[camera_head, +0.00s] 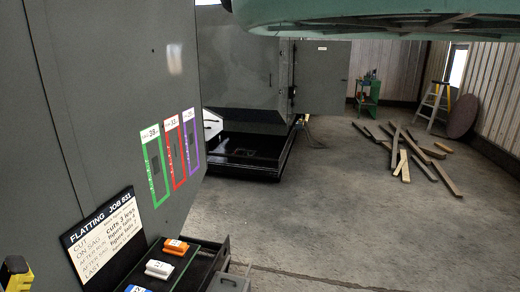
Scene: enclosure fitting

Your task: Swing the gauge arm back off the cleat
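I cannot make out a gauge arm or a cleat in this view. My gripper is not in view. A large grey enclosure panel (110,90) fills the left side. It carries green, red and purple framed labels (173,155). A white job card (105,235) headed "FLATTING JOB" stands below them. A dark ledge (185,262) beside the card holds an orange block (175,246), a white block (159,269) and a blue-marked block (138,289). A yellow and black piece (17,272) is cut off at the lower left edge; I cannot tell what it is.
A grey cabinet (245,75) with an open door (322,80) stands behind, over a black tray (240,152). Loose planks (408,155), a stepladder (435,103) and a green stand (368,95) are at the far right. A teal rim (380,18) crosses the top. The middle floor is clear.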

